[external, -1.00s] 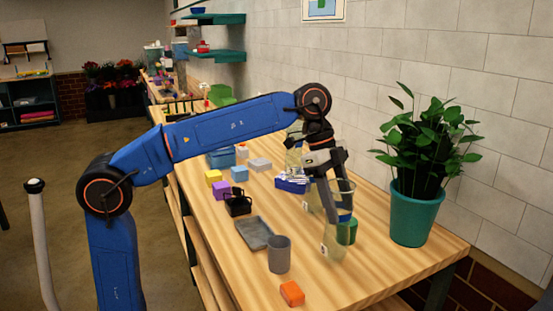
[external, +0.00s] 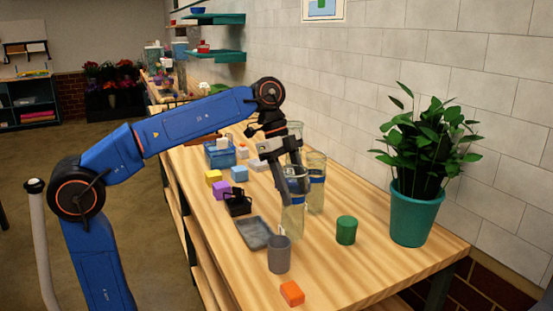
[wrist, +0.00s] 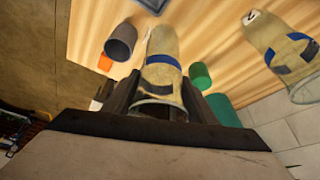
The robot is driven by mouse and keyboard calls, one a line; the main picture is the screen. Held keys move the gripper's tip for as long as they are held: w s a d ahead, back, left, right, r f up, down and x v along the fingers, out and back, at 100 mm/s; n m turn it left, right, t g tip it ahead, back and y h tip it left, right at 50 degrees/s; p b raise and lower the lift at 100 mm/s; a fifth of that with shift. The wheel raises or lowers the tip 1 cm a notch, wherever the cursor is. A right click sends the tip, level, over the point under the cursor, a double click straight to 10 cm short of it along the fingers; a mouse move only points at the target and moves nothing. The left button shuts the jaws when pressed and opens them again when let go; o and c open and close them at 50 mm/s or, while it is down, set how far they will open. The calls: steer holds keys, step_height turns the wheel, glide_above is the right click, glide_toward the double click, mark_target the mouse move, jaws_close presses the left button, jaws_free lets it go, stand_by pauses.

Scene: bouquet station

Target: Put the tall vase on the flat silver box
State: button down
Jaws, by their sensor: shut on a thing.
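My gripper (external: 286,187) is shut on a tall clear glass vase (external: 293,218) with a blue band. The vase is roughly upright; a gap beneath it is hard to judge. In the wrist view the held vase (wrist: 163,45) sits between the two fingers. A second glass vase (external: 316,188) with a blue band stands just right of the held one, and shows at upper right in the wrist view (wrist: 268,35).
A grey tray (external: 252,232) and a grey cup (external: 279,254) are close to the held vase. A green cylinder (external: 346,230), an orange block (external: 292,293) and a potted plant (external: 415,215) stand nearer the front and right. Several small boxes fill the left side.

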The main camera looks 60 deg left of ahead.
steer(key=w+a+r+n+t+y, duration=0.15)
steer(key=w+a+r+n, duration=0.35)
steer(key=a, duration=0.8)
steer(key=w+a+r+n+y, duration=0.2)
steer(key=a+r+n, duration=0.35)
steer(key=a, duration=0.75)
steer(key=w+a+r+n+t+y, duration=0.1)
steer(key=w+a+r+n+y, duration=0.2)
steer(key=a+n, duration=0.7)
steer(key=a+f+m, duration=0.1)
steer(key=a+f, duration=0.1)
steer(key=a, duration=0.6)
steer(key=a+f+m, duration=0.2)
steer(key=a, duration=0.7)
step_height(320, 180, down, 10)
steer(key=shift+w+d+r+h, duration=0.15)
steer(key=shift+w+r+h, duration=0.05)
steer(key=shift+w+h, duration=0.15)
steer(key=shift+f, duration=0.1)
steer(key=c, duration=0.8)
jaws_free()
steer(key=shift+o, duration=0.2)
